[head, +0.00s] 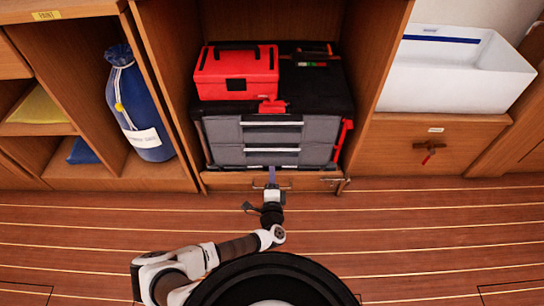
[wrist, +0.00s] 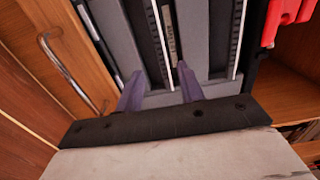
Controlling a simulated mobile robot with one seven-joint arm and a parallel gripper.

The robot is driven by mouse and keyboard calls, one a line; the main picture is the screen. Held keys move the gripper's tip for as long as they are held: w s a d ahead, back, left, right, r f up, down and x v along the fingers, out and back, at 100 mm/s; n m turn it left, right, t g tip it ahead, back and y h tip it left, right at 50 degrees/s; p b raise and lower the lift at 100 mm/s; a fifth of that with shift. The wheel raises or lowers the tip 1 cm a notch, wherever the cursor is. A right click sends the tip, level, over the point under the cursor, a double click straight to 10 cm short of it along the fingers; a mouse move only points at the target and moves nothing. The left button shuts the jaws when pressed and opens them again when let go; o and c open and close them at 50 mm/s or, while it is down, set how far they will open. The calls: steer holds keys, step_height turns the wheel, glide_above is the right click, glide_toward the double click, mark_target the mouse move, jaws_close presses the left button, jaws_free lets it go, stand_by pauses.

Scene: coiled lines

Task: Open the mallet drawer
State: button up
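A grey tool chest (head: 228,157) with a black frame and stacked drawers with pale bar handles stands in a wooden cabinet bay. Below it is a low wooden front (head: 230,181) with metal handles. No label naming the mallet drawer is readable, so I cannot tell which drawer it is. My gripper (head: 271,172) is in front of the chest's lower edge. In the wrist view my gripper (wrist: 158,88) is open, its two purple fingers apart and pointing at the grey drawer fronts (wrist: 197,45). Nothing is visibly held. A curved metal handle (wrist: 70,72) on the wood lies left of the fingers.
A red toolbox (head: 236,80) sits on the chest. A blue bag (head: 138,110) stands in the left bay. A white bin (head: 450,75) is at right, above a wooden front with a latch (head: 430,147). The plank floor (head: 400,230) in front is clear.

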mark_target(272, 152)
steer(key=w+b, duration=0.1)
steer(key=w, duration=0.8)
steer(key=shift+w, duration=0.25)
steer(key=shift+c, duration=0.5)
jaws_close()
